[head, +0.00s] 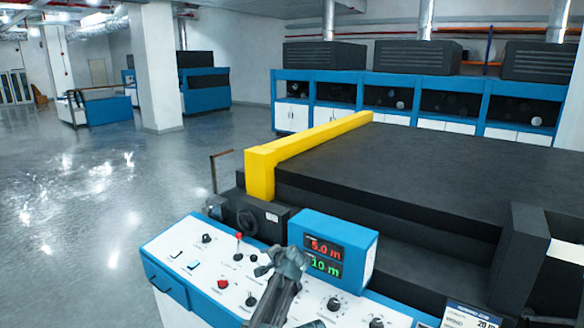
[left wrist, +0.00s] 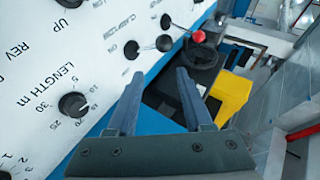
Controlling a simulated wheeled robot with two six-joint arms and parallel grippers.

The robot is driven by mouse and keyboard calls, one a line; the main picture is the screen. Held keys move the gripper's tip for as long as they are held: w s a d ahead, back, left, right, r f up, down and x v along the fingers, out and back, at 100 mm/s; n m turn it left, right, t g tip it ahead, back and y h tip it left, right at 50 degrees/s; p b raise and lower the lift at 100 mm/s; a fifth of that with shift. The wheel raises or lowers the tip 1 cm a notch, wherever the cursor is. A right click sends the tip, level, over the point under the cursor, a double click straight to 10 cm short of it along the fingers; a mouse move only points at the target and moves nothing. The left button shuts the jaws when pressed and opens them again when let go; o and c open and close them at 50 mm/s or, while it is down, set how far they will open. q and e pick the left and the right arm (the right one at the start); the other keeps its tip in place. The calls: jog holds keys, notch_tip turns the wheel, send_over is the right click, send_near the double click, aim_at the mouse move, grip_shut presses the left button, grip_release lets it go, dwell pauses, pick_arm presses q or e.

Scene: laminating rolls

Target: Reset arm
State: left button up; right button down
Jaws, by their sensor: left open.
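My left gripper (head: 272,262) is above the control panel in the head view, just in front of the blue display box (head: 333,250). In the left wrist view its two fingers (left wrist: 158,90) are apart with nothing between them. The white control panel (head: 178,240) carries knobs, switches and a red-topped lever (head: 238,237). The display reads 5.0 m in red and 10 m in green. In the left wrist view, the length knob (left wrist: 73,104) is left of the fingers and the red-topped lever (left wrist: 198,36) is beyond them. My right gripper is not clearly seen.
A large black machine bed (head: 400,165) with a yellow bar (head: 300,145) stands behind the panel. A red button (head: 223,284) is on the panel, left of my gripper. Open glossy floor (head: 80,200) lies to the left. Blue cabinets (head: 400,95) line the back.

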pick_arm(q)
jog(key=s+a+f+n+g, duration=0.2)
jog(key=s+a+f, duration=0.15)
jog(key=s, duration=0.35)
jog(key=s+a+f+n+g, duration=0.2)
jog(key=s+a, duration=0.2)
jog(key=s, duration=0.3)
jog(key=s+a+f+n+g+h, duration=0.1)
jog(key=s+f+n+g+h, duration=0.15)
jog(key=s, duration=0.85)
jog(key=s+a+f+n+g+h, duration=0.1)
jog(key=s+f+n+g+h, duration=0.15)
jog(key=s, duration=0.75)
jog(key=s+d+m+g+y, duration=0.1)
jog(key=s+d+m, duration=0.2)
jog(key=s+d, duration=0.3)
jog(key=d, duration=0.5)
jog(key=shift+s+d+r, duration=0.15)
jog(key=shift+d+r, duration=0.1)
jog(key=shift+r, duration=0.1)
jog(key=shift+a, duration=0.1)
